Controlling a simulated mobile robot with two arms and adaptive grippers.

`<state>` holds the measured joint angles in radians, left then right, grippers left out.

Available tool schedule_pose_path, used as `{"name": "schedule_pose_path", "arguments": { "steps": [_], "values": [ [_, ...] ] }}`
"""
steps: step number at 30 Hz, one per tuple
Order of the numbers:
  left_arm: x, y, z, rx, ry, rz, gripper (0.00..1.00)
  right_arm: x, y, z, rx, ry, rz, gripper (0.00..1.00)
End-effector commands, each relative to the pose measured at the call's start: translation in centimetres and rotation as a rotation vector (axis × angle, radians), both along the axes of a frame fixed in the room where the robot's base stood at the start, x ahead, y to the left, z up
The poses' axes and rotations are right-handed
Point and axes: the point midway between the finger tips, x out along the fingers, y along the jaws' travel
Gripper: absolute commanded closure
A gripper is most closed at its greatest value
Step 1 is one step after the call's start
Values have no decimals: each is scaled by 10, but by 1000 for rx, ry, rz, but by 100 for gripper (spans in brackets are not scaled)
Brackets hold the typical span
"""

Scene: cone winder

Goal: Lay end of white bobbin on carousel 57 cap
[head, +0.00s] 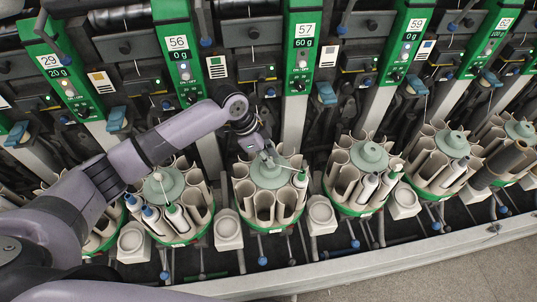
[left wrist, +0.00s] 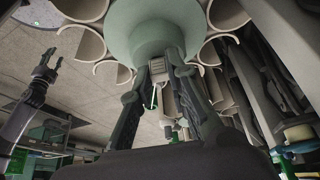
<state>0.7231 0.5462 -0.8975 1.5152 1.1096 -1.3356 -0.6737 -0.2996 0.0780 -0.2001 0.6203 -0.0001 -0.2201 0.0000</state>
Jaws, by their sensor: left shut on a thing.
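Carousel 57 (head: 241,190) stands below the panel marked 57. Its round grey-green cap (head: 268,179) is in the middle of the ring of pots. The cap also fills the upper middle of the left wrist view (left wrist: 150,35). A white bobbin with a green top (head: 301,179) stands upright in a pot at the carousel's right. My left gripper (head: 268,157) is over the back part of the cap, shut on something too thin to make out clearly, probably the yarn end. Whether the fingers touch the cap is unclear. My right gripper (left wrist: 51,64) shows small in the left wrist view, away from the carousel.
Neighbouring carousels 56 (head: 205,222) and 59 (head: 347,209) stand close on both sides, with bobbins in them. Beige cups (head: 321,214) sit between carousels. Panel 57 (head: 301,50) and dark machine parts rise behind. A pale rail (head: 380,252) runs along the front.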

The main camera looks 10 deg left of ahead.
Motion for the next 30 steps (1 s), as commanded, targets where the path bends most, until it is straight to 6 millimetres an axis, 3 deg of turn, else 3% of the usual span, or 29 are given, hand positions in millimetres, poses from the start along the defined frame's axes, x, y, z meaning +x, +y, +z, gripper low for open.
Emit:
{"name": "schedule_pose_path", "arguments": {
  "steps": [9,10,19,26,30],
  "values": [
    [0,0,0,0,0,0,93,0,-2,0,-2,1,1,60],
    [0,0,0,0,0,0,82,0,-2,0,-2,1,1,60],
    [0,0,0,0,0,-1,62,0,-3,0,-3,0,1,60],
    [0,0,0,0,0,-1,61,-1,-3,0,-3,0,1,60],
    [0,0,0,0,0,-1,52,-1,-3,0,-3,0,1,60]
  ]
}}
